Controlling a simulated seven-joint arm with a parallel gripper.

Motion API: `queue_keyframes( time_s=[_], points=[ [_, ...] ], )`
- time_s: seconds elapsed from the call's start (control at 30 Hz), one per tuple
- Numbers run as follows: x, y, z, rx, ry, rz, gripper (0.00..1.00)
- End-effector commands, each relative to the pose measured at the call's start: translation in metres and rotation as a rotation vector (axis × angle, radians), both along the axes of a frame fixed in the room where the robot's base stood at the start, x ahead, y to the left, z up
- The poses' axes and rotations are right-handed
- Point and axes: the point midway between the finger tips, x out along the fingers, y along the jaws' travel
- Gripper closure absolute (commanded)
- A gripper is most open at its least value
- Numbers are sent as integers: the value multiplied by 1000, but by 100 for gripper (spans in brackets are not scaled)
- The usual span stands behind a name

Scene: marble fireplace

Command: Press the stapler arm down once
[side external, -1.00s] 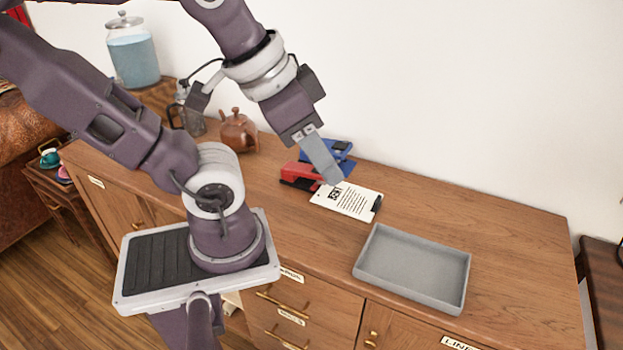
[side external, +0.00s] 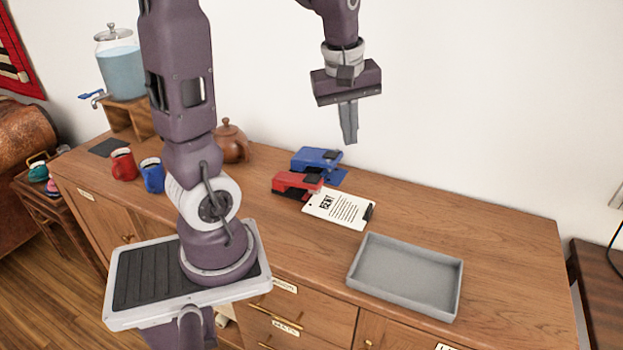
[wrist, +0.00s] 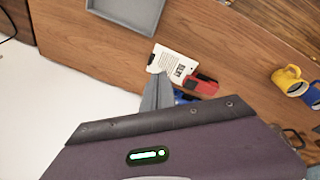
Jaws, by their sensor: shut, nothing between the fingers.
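A red stapler (side external: 297,182) lies on the wooden cabinet top, partly beside a white printed card (side external: 338,208). A blue stapler-like device (side external: 317,158) sits just behind it; I cannot tell exactly what it is. My gripper (side external: 350,140) is shut and empty, pointing down in the air, up and to the right of both in the side view. In the wrist view my shut fingers (wrist: 158,78) partly cover the blue device (wrist: 182,98); the red stapler (wrist: 203,84) and the card (wrist: 172,62) show beyond them.
A grey tray (side external: 405,309) lies at the front right. A brown teapot (side external: 231,142), a red mug (side external: 124,164) and a blue mug (side external: 152,175) stand left. A water jar (side external: 120,70) stands at the back left.

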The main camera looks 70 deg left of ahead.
Motion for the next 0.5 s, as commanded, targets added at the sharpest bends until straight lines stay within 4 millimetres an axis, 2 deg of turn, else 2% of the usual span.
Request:
queue_keyframes(
  time_s=[0.03,0.1,0.23,0.4,0.5],
  points=[
    [5,21,-14,-20,29,124,100],
    [10,50,-33,-41,57,309,100],
    [9,98,-68,-62,105,610,100],
    [-1,137,-102,-66,145,862,100],
    [-4,147,-111,-65,154,933,100]
  ],
)
